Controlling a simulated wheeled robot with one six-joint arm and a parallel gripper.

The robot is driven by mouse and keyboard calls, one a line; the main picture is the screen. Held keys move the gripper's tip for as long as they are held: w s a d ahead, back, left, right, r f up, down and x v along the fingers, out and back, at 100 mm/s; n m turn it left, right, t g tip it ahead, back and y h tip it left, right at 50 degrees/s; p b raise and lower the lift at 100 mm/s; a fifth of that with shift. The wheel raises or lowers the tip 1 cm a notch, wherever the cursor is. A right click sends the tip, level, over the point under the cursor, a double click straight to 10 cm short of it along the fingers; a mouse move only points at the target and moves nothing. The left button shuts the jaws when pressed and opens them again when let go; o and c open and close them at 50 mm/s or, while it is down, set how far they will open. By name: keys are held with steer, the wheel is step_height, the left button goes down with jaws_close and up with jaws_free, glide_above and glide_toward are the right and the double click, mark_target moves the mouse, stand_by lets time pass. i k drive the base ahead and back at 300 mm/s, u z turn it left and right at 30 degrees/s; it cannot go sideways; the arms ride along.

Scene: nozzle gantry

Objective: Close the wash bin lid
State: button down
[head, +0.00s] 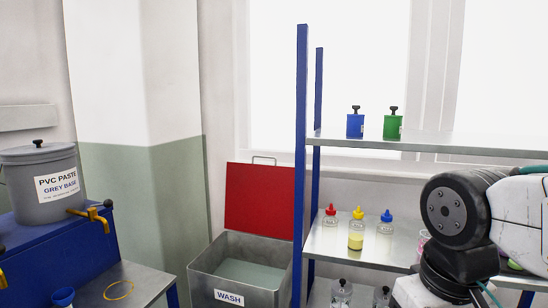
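The wash bin (265,294) is a grey metal box with a "WASH" label on its front, at the lower middle of the head view. Its red lid (260,199) stands open, upright at the back of the bin, with a metal handle (264,159) on its top edge. The bin's inside shows a pale grey-green surface. The blue rack post covers the lid's right edge. My gripper is not in view; only part of my arm shows at the lower right.
A blue-framed metal shelf (340,236) with bottles stands right of the bin, its post close to the bin's right side. Left is a blue stand (70,245) with a grey paste tub (40,190) and brass tap. A metal table with a yellow ring (118,290) lies left of the bin.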

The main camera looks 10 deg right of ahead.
mark_target(259, 199)
steer(key=u, duration=0.55)
steer(key=i, duration=0.5)
steer(key=u, duration=0.6)
steer(key=i, duration=1.2)
steer(key=z, duration=0.65)
